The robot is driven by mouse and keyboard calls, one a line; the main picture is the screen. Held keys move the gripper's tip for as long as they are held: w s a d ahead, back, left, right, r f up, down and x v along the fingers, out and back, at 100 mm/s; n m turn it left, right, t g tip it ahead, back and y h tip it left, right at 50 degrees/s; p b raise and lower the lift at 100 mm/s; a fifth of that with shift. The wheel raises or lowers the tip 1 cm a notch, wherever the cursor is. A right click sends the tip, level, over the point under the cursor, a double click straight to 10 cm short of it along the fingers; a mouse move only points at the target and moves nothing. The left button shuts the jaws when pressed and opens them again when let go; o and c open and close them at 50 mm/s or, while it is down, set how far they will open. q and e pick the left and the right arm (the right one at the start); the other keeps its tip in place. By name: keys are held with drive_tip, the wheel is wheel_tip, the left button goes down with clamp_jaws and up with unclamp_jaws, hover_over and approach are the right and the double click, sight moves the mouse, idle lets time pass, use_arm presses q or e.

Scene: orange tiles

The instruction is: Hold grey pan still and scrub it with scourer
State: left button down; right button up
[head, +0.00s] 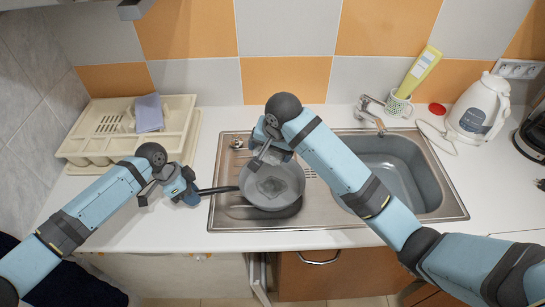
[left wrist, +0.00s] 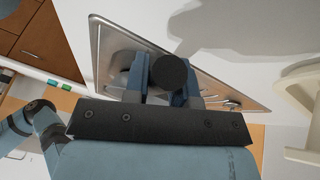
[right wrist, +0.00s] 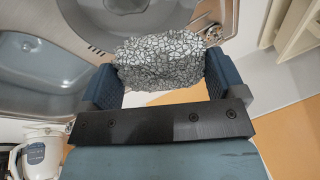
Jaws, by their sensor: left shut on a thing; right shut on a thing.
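My left gripper (head: 192,190) is shut on the handle's end. In the left wrist view the round black handle end (left wrist: 170,73) shows between the fingers. My right gripper (head: 267,153) is over the pan's back edge. It is shut on the scourer, a crumpled silvery mesh pad (right wrist: 160,62) seen in the right wrist view. In the head view the gripper hides much of that area. A darker patch shows on the pan's bottom.
The steel sink (head: 340,218) has a large basin and tap (head: 372,110) to the right. A cream dish rack (head: 100,120) with a blue-grey cloth stands at the back left. A white kettle (head: 482,105) and a patterned cup (head: 398,105) stand at the back right.

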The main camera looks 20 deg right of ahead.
sight(276, 175)
drive_tip(key=shift+w+d+f+g+h, duration=0.15)
drive_tip(key=shift+f+g, duration=0.4)
drive_tip(key=shift+f, duration=1.6)
drive_tip(key=shift+s+f+g+h, duration=0.1)
drive_tip(key=shift+f+g+h, duration=0.3)
drive_tip(key=shift+f, duration=1.8)
drive_tip(key=shift+w+d+f+g+h, duration=0.1)
drive_tip(key=shift+f+g, duration=0.55)
drive_tip(key=shift+f, duration=1.5)
drive_tip(key=shift+f, duration=0.6)
drive_tip(key=shift+s+a, duration=0.35)
drive_tip(key=shift+s, duration=0.3)
drive_tip(key=shift+s+a, duration=0.4)
drive_tip(key=shift+s, duration=0.2)
drive_tip(key=shift+s+a, duration=0.35)
drive_tip(key=shift+s, duration=0.3)
drive_tip(key=shift+w+d+f, duration=0.1)
drive_tip(key=shift+w+d, duration=0.65)
drive_tip(key=shift+w, duration=0.45)
drive_tip(key=shift+w+d, duration=0.75)
drive_tip(key=shift+w, duration=0.5)
drive_tip(key=shift+w+d+f, duration=0.1)
drive_tip(key=shift+w+d, duration=0.65)
drive_tip(key=shift+w, duration=0.45)
